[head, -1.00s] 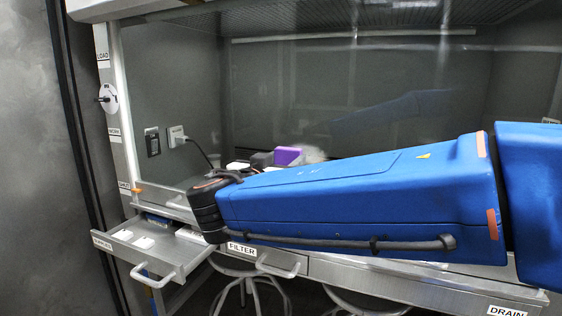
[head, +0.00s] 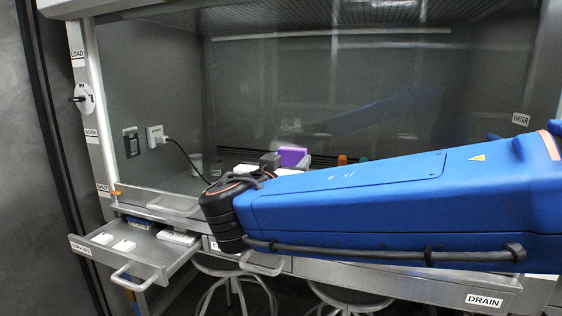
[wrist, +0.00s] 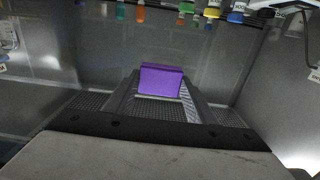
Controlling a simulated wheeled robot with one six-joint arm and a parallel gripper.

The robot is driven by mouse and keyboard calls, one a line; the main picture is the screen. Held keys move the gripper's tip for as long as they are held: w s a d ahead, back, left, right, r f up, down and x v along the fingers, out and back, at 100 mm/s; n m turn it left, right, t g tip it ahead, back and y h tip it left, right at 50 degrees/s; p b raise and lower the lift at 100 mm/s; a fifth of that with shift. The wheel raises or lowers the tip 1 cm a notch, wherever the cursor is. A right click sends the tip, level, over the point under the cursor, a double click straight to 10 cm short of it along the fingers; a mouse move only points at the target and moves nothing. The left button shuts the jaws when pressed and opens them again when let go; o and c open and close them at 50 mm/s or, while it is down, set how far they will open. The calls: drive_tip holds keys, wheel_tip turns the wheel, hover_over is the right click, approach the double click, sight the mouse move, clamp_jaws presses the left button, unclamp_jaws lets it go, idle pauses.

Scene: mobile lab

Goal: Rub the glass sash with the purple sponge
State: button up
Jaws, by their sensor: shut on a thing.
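The purple sponge (head: 292,156) is held in my gripper, just past the end of my blue arm in the head view. In the wrist view the sponge (wrist: 161,80) sits between the two fingertips of my gripper (wrist: 161,92), which is shut on it. The glass sash (head: 330,90) is the large clear pane across the front of the hood, with faint reflections of my arm in it. My arm hides the lower right part of the sash. I cannot tell whether the sponge touches the glass.
An open drawer (head: 135,248) with small white items sticks out at the lower left. A round dial (head: 84,98) is on the left post. A socket (head: 155,136) with a plugged cable is behind the glass. Stools (head: 235,285) stand under the bench. Coloured bottles (wrist: 186,8) show in the wrist view.

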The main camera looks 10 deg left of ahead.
drive_tip(key=d, duration=0.4)
drive_tip(key=shift+s, duration=0.1)
idle(0.4)
drive_tip(key=a, duration=1)
drive_tip(key=shift+w+a+r, duration=0.3)
drive_tip(key=shift+a+r, duration=0.05)
drive_tip(key=d, duration=1)
drive_tip(key=shift+s+d, duration=0.3)
drive_tip(key=shift+d, duration=0.1)
idle(1.7)
